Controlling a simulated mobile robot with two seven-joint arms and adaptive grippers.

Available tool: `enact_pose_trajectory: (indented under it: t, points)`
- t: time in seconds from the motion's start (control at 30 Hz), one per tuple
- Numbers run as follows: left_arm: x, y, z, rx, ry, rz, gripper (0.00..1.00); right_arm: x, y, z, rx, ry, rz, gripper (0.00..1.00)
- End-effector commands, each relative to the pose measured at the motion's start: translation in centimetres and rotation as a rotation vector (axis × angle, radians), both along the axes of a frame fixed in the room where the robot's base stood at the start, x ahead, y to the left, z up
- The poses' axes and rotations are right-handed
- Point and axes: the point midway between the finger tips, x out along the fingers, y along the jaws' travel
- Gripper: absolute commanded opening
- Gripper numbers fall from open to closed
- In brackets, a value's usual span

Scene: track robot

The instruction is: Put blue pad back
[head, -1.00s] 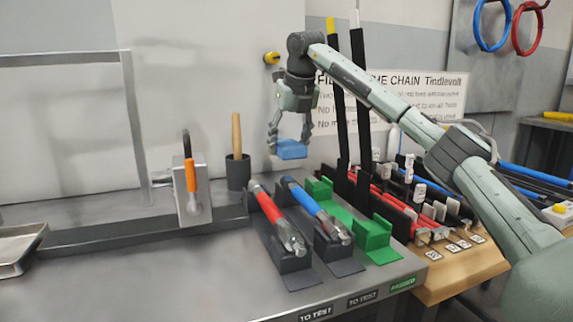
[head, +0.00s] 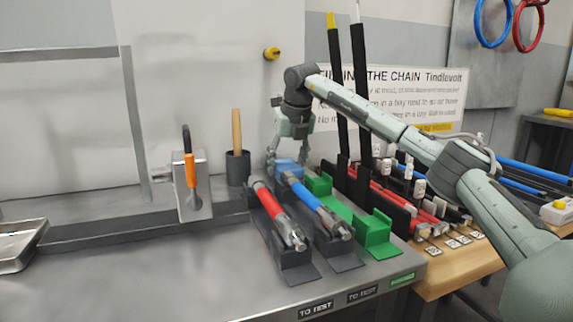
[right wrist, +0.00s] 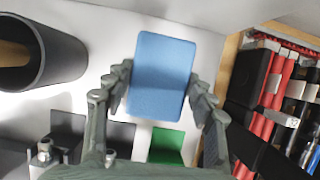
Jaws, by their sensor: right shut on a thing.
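The blue pad (right wrist: 160,78) is a flat rounded rectangle between the two fingers of my right gripper (right wrist: 158,95) in the right wrist view. The right gripper is shut on its long sides. In the head view the pad (head: 288,168) hangs below the right gripper (head: 287,158), behind the far ends of the red tool and the blue tool. The blue tool's end and cradle partly hide it there. I cannot tell whether the pad touches the bench. My left gripper is out of view.
A red tool (head: 275,210) and a blue tool (head: 318,207) lie in dark cradles on the bench. Green cradles (head: 372,231) stand right of them. A dark cup (head: 238,170) with a wooden handle stands left. Tall black rods (head: 362,95) rise just right of the gripper.

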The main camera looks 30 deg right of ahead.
Motion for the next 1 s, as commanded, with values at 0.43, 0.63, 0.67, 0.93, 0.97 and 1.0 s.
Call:
enact_pose_trajectory:
  t: [0.43, 0.63, 0.67, 0.93, 0.97, 1.0]
  points:
    - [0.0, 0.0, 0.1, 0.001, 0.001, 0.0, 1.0, 0.0, 0.0, -0.2, 0.0, 0.0, 0.0, 0.76]
    - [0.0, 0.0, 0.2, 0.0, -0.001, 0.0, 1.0, -0.1, 0.0, 0.3, 0.0, -0.001, 0.0, 0.76]
    - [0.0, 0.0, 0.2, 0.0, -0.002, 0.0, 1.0, -0.2, 0.1, 0.6, 0.001, -0.001, 0.0, 0.76]
    - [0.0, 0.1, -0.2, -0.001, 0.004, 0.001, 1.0, -2.1, 0.6, 5.5, 0.001, -0.003, 0.002, 0.76]
    - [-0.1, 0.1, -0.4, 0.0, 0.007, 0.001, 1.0, -2.3, 0.6, 6.1, 0.0, -0.003, 0.001, 0.76]
    - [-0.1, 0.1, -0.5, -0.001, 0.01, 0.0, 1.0, -2.6, 0.7, 6.9, 0.0, -0.003, 0.001, 0.76]
